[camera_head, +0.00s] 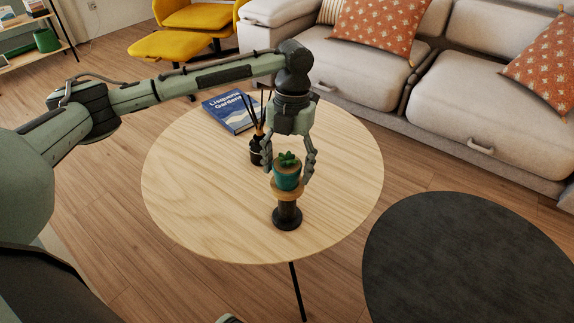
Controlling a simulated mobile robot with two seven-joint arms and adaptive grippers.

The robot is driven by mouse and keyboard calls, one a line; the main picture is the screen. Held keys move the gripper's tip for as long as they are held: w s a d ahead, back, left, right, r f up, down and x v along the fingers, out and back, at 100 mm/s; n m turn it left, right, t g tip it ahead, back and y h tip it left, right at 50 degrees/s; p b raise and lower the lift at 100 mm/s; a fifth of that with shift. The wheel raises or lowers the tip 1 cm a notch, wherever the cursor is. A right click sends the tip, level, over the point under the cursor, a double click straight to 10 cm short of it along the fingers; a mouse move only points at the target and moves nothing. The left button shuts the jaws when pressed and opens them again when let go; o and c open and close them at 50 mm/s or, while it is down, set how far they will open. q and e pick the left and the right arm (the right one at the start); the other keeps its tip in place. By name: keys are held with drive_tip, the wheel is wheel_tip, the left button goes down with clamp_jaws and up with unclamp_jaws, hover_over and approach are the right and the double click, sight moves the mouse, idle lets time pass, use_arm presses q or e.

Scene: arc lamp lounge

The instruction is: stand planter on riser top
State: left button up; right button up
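The planter (287,180) is a small teal pot with a green succulent. It appears upright on the wooden top of the riser (288,213), which has a dark stem and a round dark base. The riser stands on the round wooden table (200,190), near its front edge. My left gripper (289,175) points down from above, with one finger on each side of the pot. The fingers look spread, with a narrow gap at the right side; contact at the left is hard to tell.
A dark reed diffuser (257,152) stands close behind and left of the gripper. A blue book (229,111) lies at the table's back. A black round table (470,260) is at the right, and a beige sofa (470,105) stands behind. The table's left side is clear.

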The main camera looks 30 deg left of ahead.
sight(288, 155)
drive_tip(key=shift+f, duration=0.1)
use_arm(q)
drive_tip(key=shift+r, duration=0.3)
drive_tip(key=r, duration=0.2)
drive_tip(key=shift+w+r, duration=0.25)
drive_tip(key=shift+r, duration=0.15)
drive_tip(key=r, duration=0.5)
drive_tip(key=w+r+p, duration=0.1)
drive_tip(key=r, duration=0.2)
drive_tip(key=shift+w+a+r, duration=0.1)
drive_tip(key=shift+r, duration=0.25)
use_arm(e)
drive_tip(key=f, duration=0.1)
drive_tip(key=w+f, duration=0.1)
drive_tip(key=shift+w+a+f, duration=0.15)
drive_tip(key=shift+w+f, duration=0.05)
drive_tip(key=shift+f, duration=0.2)
drive_tip(key=shift+r, duration=0.1)
